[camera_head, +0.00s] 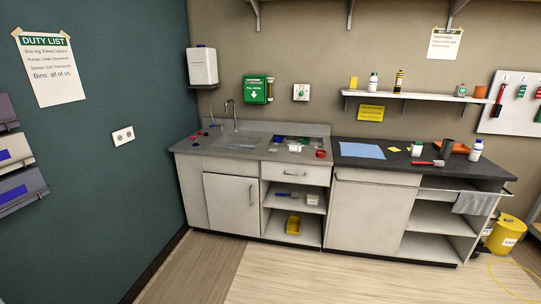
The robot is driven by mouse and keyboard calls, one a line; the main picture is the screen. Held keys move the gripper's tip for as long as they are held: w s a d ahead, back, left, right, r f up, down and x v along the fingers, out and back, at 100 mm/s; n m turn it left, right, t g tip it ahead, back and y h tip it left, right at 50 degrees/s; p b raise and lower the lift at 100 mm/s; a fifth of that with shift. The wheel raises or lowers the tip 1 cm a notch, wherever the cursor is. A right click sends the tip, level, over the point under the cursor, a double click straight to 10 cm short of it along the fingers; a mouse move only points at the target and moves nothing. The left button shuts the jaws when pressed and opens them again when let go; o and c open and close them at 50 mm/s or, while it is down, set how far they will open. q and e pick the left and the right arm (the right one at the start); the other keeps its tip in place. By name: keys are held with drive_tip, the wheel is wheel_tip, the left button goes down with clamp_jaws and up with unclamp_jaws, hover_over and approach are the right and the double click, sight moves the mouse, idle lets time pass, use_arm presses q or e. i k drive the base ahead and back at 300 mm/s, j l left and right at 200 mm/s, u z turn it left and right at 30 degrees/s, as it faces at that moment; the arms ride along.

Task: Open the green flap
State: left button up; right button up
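A green panel with white lettering and a white downward arrow (254,90) is on the front of a box on the back wall, above the sink counter. It looks upright and shut, though its lettering is too small to read fully. No other green flap shows clearly. Neither of my grippers is in view.
A grey sink counter (222,145) with a tap (231,113) stands below the green panel. A dark worktop (385,160) with several items adjoins it on the right. The floor in front (290,275) is clear.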

sight(254, 88)
drive_tip(key=i, duration=3.4)
